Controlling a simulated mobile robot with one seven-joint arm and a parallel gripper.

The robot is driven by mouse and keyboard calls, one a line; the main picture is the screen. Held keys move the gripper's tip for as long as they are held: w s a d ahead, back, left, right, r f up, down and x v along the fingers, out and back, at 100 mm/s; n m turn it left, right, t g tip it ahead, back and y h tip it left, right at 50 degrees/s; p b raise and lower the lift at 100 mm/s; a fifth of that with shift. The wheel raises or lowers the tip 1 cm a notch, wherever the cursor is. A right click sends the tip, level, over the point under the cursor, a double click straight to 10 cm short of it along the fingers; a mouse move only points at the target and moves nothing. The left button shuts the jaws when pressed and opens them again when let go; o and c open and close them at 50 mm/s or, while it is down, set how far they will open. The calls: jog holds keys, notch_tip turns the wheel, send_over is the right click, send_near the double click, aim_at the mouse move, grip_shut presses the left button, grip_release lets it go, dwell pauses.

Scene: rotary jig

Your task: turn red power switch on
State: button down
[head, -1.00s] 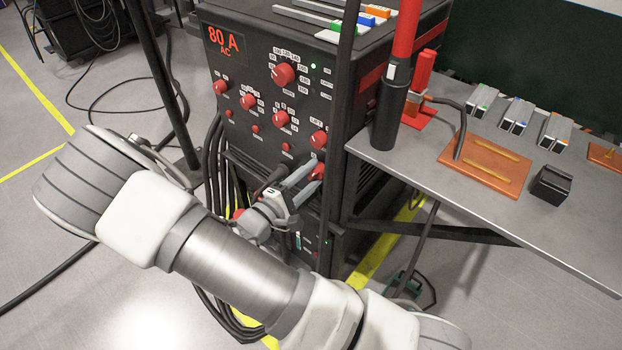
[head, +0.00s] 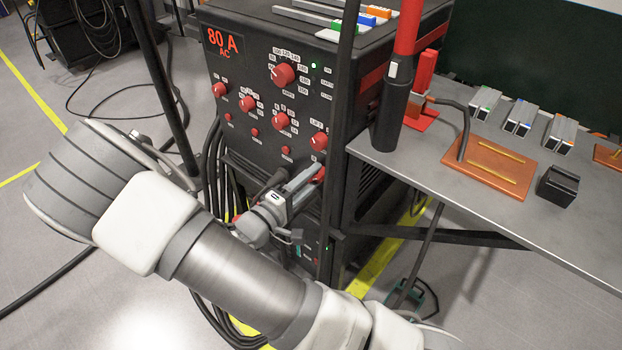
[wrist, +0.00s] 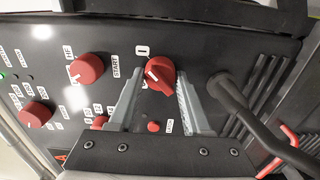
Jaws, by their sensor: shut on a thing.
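The red power switch (wrist: 161,72) is a round red knob on the black front panel. In the wrist view a white mark on it points to the left, with white labels beside it. My gripper (wrist: 159,84) has a grey finger on each side of the knob and is shut on it. In the head view the switch (head: 318,174) shows only in part beyond my gripper (head: 304,180), low on the right of the panel. The exact contact of the fingertips is hard to see.
Several other red knobs (head: 284,75) sit on the power unit (head: 240,65). A thick black cable (wrist: 235,100) leaves the panel close to the right finger. A dark post (head: 338,130) and a grey table (head: 440,190) stand to the right of my gripper.

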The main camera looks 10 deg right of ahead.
jog(key=shift+f, duration=0.1)
jog(key=shift+c, duration=1.8)
grip_release()
jog(key=p+v, duration=0.3)
jog(key=v, duration=1.4)
jog(key=shift+s+a, duration=0.15)
jog(key=shift+a, duration=0.05)
jog(key=shift+d, duration=0.1)
